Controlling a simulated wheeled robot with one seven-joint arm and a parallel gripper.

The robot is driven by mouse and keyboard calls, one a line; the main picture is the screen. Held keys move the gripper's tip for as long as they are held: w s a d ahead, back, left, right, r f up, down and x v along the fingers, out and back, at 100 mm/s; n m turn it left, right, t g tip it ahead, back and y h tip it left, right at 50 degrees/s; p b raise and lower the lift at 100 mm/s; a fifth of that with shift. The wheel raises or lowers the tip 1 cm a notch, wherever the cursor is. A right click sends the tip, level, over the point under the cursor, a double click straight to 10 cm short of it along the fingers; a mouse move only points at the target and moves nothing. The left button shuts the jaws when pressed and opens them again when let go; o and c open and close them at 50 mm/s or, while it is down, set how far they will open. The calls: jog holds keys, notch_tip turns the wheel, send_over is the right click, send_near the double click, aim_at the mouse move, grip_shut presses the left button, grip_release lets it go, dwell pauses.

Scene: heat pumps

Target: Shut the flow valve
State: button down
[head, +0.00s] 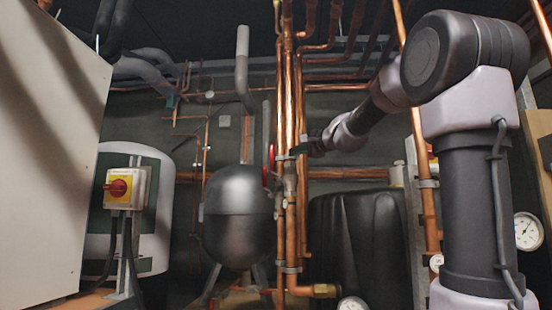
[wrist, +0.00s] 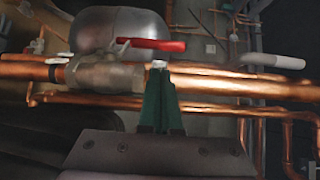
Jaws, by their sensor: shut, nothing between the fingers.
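The flow valve has a metal body (wrist: 105,75) on a copper pipe and a red lever (wrist: 152,45). In the wrist view the lever lies roughly along the pipe, just beyond my fingertips. In the head view the red lever (head: 271,158) stands upright beside the vertical copper pipes. My gripper (wrist: 160,66) has green fingers pressed together, with nothing between them. Its tips are over the pipe beside the valve body, short of the lever; I cannot tell whether they touch anything. In the head view my gripper (head: 298,151) reaches the pipes from the right, its tips partly hidden.
Vertical copper pipes (head: 290,80) stand close around the valve. A dark grey round tank (head: 238,215) is behind to the left. A yellow switch box with a red knob (head: 118,188) is farther left. A black tank (head: 355,240) stands below my arm.

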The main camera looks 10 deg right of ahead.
jog(key=x, duration=0.9)
jog(key=shift+w, duration=0.45)
